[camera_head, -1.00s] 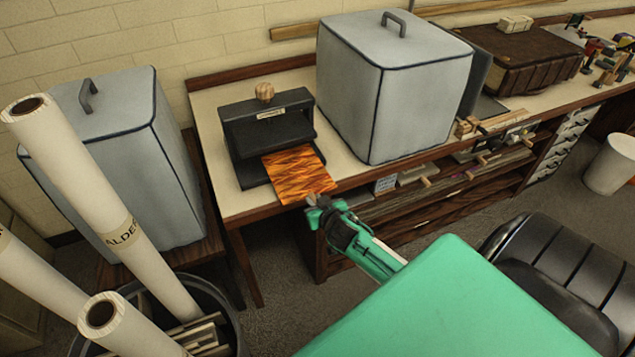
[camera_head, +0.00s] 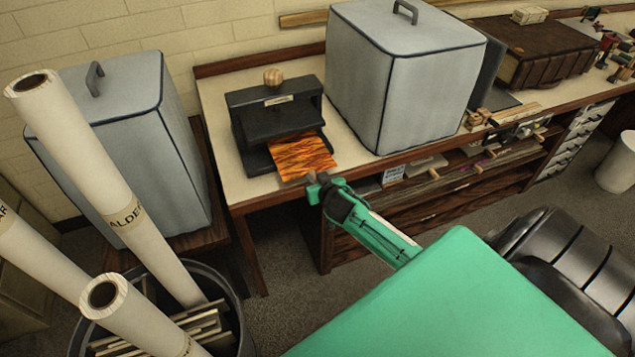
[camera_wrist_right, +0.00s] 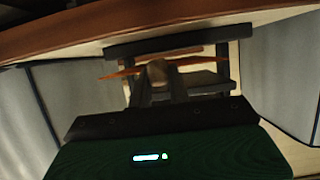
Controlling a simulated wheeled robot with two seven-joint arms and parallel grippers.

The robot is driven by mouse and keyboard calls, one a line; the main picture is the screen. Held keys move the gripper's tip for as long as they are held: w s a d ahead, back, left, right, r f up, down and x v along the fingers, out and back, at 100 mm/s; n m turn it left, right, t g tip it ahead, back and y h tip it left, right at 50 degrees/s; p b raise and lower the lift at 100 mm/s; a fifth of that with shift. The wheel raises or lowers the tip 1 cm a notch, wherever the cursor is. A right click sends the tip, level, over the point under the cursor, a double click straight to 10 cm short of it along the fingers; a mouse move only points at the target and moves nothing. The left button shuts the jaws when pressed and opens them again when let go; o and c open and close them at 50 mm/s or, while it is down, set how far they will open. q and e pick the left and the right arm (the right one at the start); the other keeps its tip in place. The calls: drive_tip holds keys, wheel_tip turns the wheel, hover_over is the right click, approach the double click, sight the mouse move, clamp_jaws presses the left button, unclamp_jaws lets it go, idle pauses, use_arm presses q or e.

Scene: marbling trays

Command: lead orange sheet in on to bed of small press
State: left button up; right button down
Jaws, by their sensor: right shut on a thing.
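The small press (camera_head: 277,117) is black with a wooden knob and stands on the bench at the left. The orange sheet (camera_head: 303,153), with a dark wavy pattern, lies partly in the press opening over the black bed (camera_head: 257,162). Its far part is hidden under the press's upper part, and its near part sticks out toward the bench's front edge. My right gripper (camera_head: 317,186) is shut on the sheet's near edge. In the right wrist view the gripper (camera_wrist_right: 158,74) pinches the sheet (camera_wrist_right: 124,74), seen nearly edge-on, before the dark press frame (camera_wrist_right: 165,47). My left gripper is not in view.
A grey covered box (camera_head: 402,85) stands close right of the press. Another grey covered box (camera_head: 110,150) is at the left, beside paper rolls (camera_head: 75,150) in a bin. The bench top (camera_head: 222,115) is clear left of the press.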

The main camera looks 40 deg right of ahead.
sight(306, 164)
drive_tip(key=shift+w+d+f+b, duration=0.1)
drive_tip(key=shift+w+d+b, duration=0.25)
drive_tip(key=shift+w, duration=0.75)
drive_tip(key=shift+w+d+r+b, duration=0.15)
drive_tip(key=shift+w+b, duration=0.4)
drive_tip(key=shift+w, duration=0.55)
drive_tip(key=shift+w+d+f+b, duration=0.15)
drive_tip(key=shift+w+d+b, duration=0.25)
drive_tip(key=shift+w, duration=0.7)
drive_tip(key=shift+b+x, duration=0.8)
drive_tip(key=shift+x, duration=0.35)
drive_tip(key=shift+a+f, duration=0.1)
drive_tip(key=shift+f, duration=0.1)
drive_tip(key=shift+f, duration=0.3)
drive_tip(key=c, duration=1.2)
unclamp_jaws()
drive_tip(key=shift+c, duration=0.2)
drive_tip(key=shift+s, duration=0.1)
